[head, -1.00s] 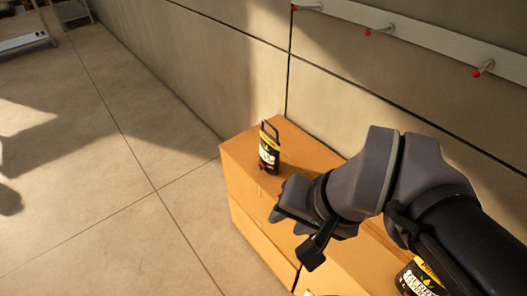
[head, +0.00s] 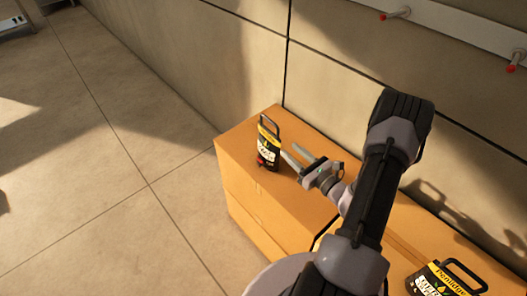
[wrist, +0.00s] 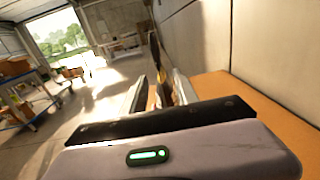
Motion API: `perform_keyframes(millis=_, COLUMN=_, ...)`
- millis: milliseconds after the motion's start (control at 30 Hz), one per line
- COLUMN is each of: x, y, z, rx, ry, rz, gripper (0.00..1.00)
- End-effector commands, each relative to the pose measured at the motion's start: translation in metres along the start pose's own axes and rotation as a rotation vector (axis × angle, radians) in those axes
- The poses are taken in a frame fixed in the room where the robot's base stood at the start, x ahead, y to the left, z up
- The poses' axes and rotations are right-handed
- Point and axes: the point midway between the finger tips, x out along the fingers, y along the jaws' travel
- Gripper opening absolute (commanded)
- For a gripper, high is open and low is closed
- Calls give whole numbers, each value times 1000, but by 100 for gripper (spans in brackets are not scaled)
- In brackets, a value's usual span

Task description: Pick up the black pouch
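A black pouch (head: 268,148) with a yellow top band, a white label and a dark loop handle stands upright near the far left end of the orange-brown box top. A similar black pouch (head: 446,280) stands at the lower right, partly cut off by the frame. My gripper (head: 288,149) is open, low over the box, with its fingertips pointing at the far pouch from its right side. In the wrist view, part of the far pouch (wrist: 155,62) shows ahead, between the two spread fingers. Whether the fingers touch it I cannot tell.
The orange-brown box (head: 265,205) stands against a panelled wall (head: 245,60). A rail with red-tipped pegs (head: 395,14) runs along the wall above. Open floor (head: 90,200) lies left. A blue cart (wrist: 32,105) shows in the wrist view.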

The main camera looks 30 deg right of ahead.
Motion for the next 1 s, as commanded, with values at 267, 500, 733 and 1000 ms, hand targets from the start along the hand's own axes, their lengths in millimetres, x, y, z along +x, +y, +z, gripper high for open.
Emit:
perform_keyframes(millis=267, x=60, y=1, z=-1, rx=-1, ry=-1, rz=4, gripper=35)
perform_keyframes(millis=500, x=96, y=4, z=2, rx=-2, ry=-2, rz=8, gripper=35)
perform_keyframes(millis=733, x=121, y=3, z=5, rx=0, ry=0, rz=4, gripper=35)
perform_keyframes(millis=1000, x=120, y=3, z=6, rx=1, ry=0, rz=4, gripper=12)
